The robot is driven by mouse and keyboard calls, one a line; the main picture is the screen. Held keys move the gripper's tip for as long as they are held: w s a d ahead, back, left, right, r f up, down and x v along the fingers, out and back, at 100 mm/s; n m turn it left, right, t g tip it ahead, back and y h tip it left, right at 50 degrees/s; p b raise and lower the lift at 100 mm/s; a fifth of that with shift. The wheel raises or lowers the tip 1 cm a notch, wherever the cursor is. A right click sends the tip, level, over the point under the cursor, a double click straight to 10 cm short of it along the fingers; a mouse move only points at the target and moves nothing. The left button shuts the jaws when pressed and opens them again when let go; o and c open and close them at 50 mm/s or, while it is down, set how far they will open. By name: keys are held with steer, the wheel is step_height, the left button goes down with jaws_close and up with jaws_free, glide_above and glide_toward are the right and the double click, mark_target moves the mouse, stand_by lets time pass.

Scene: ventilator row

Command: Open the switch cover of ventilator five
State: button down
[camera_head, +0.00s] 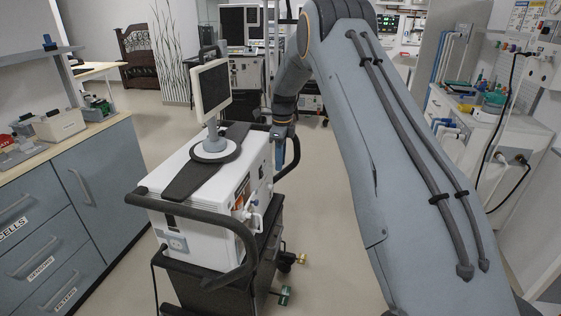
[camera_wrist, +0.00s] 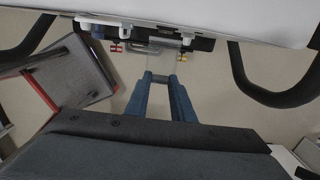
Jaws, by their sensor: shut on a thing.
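The ventilator (camera_head: 205,185) is a white box with a monitor on top, on a dark cart at the left of centre. No number shows on it. In the head view my gripper (camera_head: 281,162) is at its far right side, mostly hidden by the machine. In the wrist view the blue fingers of my gripper (camera_wrist: 160,78) point at the ventilator's white edge (camera_wrist: 225,18). Their tips are shut on a small grey piece (camera_wrist: 160,79), seemingly the switch cover. Its hinge and the switch behind it cannot be made out.
Black handle bars (camera_head: 200,218) curve around the ventilator, and one (camera_wrist: 275,97) shows right of my fingers. A blue drawer cabinet (camera_head: 75,205) stands at the left. Another cart (camera_head: 245,75) is behind. The floor (camera_head: 315,225) between ventilator and arm is clear.

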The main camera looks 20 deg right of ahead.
steer(key=c, duration=1.5)
jaws_free()
step_height(320, 180, up, 8)
steer(key=shift+s+d+f+b, duration=0.1)
steer(key=shift+b, duration=1.05)
steer(key=s+a+f+n, duration=0.1)
steer(key=s+n, duration=0.7)
steer(key=s, duration=0.5)
steer(key=s+a+f+n, duration=0.2)
steer(key=s+n, duration=0.6)
steer(key=s, duration=0.5)
steer(key=s+a+f+n, duration=0.1)
steer(key=s+a+n, duration=0.1)
steer(key=s+n, duration=0.6)
steer(key=shift+s+f+n+t, duration=0.15)
steer(key=shift+s, duration=1.4)
steer(key=shift+s+f+n+t, duration=0.1)
steer(key=shift+s+n+t, duration=0.05)
steer(key=shift+s, duration=1.4)
